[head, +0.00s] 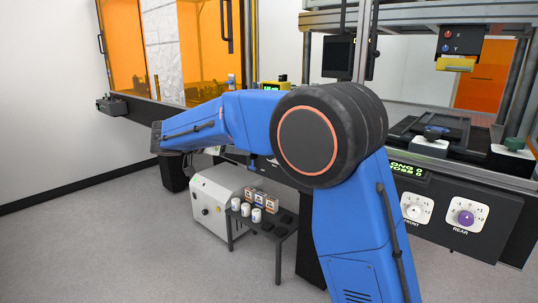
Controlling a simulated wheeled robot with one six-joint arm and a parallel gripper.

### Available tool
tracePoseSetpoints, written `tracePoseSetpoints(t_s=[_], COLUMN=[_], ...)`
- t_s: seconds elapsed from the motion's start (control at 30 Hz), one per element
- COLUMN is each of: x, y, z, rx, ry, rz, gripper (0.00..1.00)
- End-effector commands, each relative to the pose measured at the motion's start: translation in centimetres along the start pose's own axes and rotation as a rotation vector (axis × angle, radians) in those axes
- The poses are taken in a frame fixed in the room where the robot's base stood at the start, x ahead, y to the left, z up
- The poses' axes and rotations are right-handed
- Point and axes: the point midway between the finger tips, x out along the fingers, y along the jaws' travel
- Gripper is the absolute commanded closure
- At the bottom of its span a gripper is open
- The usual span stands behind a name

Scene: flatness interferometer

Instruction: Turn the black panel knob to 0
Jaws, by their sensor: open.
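I cannot make out a black knob on the front panel (455,199). The part of the panel to the left is hidden behind my blue arm. The panel's visible knobs are a white one marked FRONT (416,212) and a purple one marked REAR (466,217), each on a white dial with numbers. Green digits on the display (407,170) above them show zeros, with the words partly covered. My arm crosses the middle of the view and reaches left. My gripper cannot be seen.
Dark (436,132) and green (514,144) knobs sit on white blocks on the machine bed. A small black table (284,232) with white containers and small boxes stands below my arm, beside a white cabinet (208,204). Grey floor (110,250) is clear at the left.

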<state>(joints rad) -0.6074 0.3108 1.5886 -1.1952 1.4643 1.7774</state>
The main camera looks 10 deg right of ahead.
Motion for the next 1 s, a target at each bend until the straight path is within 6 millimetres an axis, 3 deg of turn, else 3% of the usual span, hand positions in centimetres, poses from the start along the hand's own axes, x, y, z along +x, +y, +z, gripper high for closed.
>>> tracePoseSetpoints(t_s=[0.17,1.0], x=[1.7,15.7], y=[0.1,0.1], z=[0.0,0.0], rx=[0.001,0.0], ry=[0.0,-0.002], rz=[0.003,0.002], gripper=[0.49,0.49])
